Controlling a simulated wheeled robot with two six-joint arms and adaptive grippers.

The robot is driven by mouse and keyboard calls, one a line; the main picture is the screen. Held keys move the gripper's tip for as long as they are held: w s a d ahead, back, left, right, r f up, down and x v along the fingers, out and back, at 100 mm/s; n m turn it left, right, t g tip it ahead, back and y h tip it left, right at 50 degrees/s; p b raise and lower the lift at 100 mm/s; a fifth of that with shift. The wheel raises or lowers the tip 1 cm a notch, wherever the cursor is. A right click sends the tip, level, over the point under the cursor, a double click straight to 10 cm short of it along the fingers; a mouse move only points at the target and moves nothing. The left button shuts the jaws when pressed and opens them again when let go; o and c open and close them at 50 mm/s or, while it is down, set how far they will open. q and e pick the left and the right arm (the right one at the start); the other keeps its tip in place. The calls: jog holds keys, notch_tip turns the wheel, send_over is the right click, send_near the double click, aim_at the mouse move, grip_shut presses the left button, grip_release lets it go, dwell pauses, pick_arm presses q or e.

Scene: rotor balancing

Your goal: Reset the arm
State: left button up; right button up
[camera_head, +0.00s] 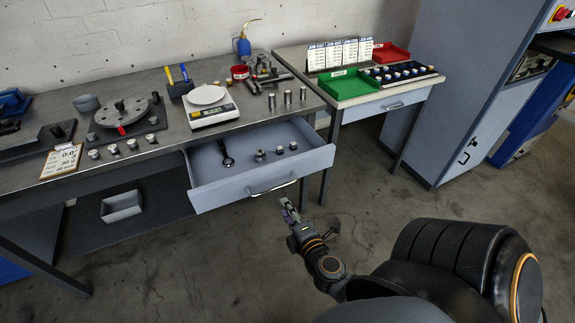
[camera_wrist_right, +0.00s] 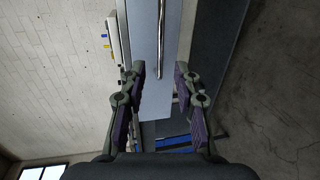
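My right gripper (camera_head: 288,208) is in front of the workbench, just below the handle (camera_head: 273,187) of the open drawer (camera_head: 240,185). In the right wrist view the fingers of this gripper (camera_wrist_right: 160,72) are spread apart with nothing between them. The drawer handle (camera_wrist_right: 161,40) shows beyond the fingertips there, apart from them. My left gripper is not in view.
The drawer sticks out and holds a dark wrench-like tool and small metal parts. The workbench carries a rotor (camera_head: 122,112) and a white scale (camera_head: 208,103). A side table with a green tray (camera_head: 345,85) stands right. Floor in front is clear.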

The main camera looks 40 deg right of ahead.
jog(key=shift+s+f, duration=0.1)
dwell(0.5)
jog(key=s+d+f+m+g+y+p, duration=0.1)
jog(key=s+f+m+g+p, duration=0.3)
jog(key=f, duration=0.9)
jog(key=s+d+f+m+g+p, duration=0.1)
jog(key=s+f+m+g+p, duration=0.2)
jog(key=s+f, duration=0.7)
jog(key=s+a+f+m+g+y+p, duration=0.1)
jog(key=s+a+f+m+g+p, duration=0.2)
jog(key=s+f+m+g, duration=0.4)
jog(key=s+f+m, duration=0.1)
jog(key=s+f, duration=0.5)
jog(key=s, duration=0.3)
jog(key=shift+f+y, duration=0.15)
jog(key=shift+y, duration=0.25)
